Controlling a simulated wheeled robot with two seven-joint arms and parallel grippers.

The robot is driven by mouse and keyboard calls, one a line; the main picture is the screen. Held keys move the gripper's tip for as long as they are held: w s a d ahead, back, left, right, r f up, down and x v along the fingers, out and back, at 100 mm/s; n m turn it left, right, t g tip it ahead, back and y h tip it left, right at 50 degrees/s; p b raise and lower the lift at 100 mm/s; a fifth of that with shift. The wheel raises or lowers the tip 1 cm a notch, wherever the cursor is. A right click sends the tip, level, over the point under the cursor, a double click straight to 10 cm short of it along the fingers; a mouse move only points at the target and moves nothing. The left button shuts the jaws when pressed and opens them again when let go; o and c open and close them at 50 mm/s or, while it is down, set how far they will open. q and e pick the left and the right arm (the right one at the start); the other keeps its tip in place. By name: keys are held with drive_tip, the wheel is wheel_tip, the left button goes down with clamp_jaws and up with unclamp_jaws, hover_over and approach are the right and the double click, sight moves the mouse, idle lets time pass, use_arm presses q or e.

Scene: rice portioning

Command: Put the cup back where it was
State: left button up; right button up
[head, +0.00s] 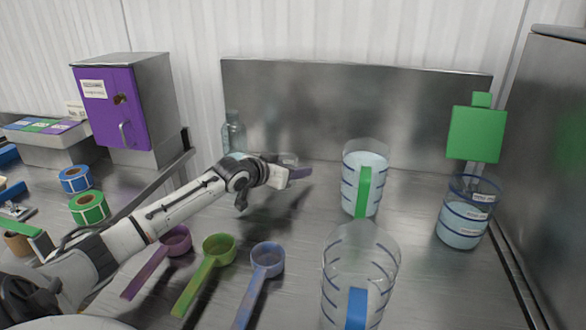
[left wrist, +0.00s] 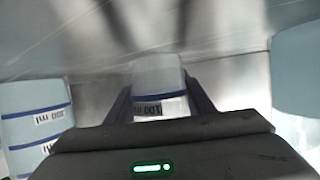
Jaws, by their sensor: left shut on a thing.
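My left gripper (head: 293,173) reaches over the back middle of the steel counter. In the left wrist view its two dark fingers are shut on a small pale cup (left wrist: 157,76) with a blue band and a "100 ml" label. In the head view only the clear rim of this cup (head: 288,158) shows behind the gripper. I cannot tell whether its base touches the counter. My right gripper is not in view.
A clear jug with a green handle (head: 364,160) and one with a blue handle (head: 360,262) stand right of my gripper. A banded beaker (head: 467,212) is at far right. Three scoops (head: 217,247) lie in front. A glass bottle (head: 234,136) stands behind.

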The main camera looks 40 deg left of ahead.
use_arm(q)
drive_tip(key=shift+f, duration=0.15)
drive_tip(key=o, duration=1.1)
drive_tip(key=shift+o, duration=0.2)
drive_tip(key=shift+r, duration=0.2)
drive_tip(key=v, duration=1.2)
drive_tip(key=shift+f, duration=0.1)
